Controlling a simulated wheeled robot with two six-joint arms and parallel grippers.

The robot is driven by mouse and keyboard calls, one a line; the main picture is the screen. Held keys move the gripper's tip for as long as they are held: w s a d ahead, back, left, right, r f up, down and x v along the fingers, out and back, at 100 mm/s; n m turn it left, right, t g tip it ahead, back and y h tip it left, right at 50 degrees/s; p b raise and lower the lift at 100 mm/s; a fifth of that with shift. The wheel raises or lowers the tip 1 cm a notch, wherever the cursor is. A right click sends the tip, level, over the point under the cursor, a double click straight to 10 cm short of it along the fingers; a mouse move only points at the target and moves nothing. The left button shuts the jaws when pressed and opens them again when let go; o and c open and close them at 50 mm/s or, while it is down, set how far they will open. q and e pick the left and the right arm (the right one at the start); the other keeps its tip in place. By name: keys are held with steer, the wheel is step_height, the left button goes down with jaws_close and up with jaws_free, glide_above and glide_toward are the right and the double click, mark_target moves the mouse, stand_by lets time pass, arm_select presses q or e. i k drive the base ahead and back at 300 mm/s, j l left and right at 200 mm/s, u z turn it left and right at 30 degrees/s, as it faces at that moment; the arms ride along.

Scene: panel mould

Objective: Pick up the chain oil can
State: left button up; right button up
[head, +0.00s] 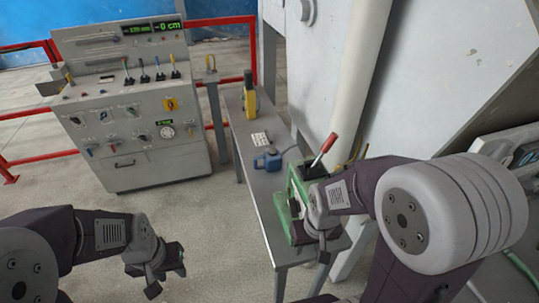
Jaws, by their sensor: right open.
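A small blue can-like container (267,160), which looks like the chain oil can, stands on the narrow grey bench (236,130). My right gripper (322,246) is over the near end of the bench, beside the green device, closer to me than the blue can and apart from it. It is open, and its fingertips are hard to make out. My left gripper (166,272) hangs over the floor at the lower left, away from the bench. Its jaw opening is not clear.
A green device with a red-handled lever (297,190) stands on the bench between my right gripper and the blue can. A yellow tool (249,98) and a white label card (260,139) are farther back. A grey control console (125,110) and red rails (30,116) stand behind.

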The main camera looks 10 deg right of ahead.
mark_target(272, 158)
steer(key=z, duration=1.1)
steer(key=j, duration=0.45)
steer(key=k+j+z, duration=0.15)
steer(key=j, duration=0.3)
steer(key=i+j+z, duration=0.1)
steer(key=j, duration=0.35)
steer(key=i+j+z, duration=0.1)
steer(key=j, duration=0.3)
steer(key=i+j, duration=0.15)
steer(key=j, duration=0.3)
steer(key=i+j+z, duration=0.15)
steer(key=j, duration=0.3)
steer(key=i+j, duration=0.1)
steer(key=j, duration=0.15)
steer(key=i+j+z, duration=0.1)
steer(key=j, duration=0.2)
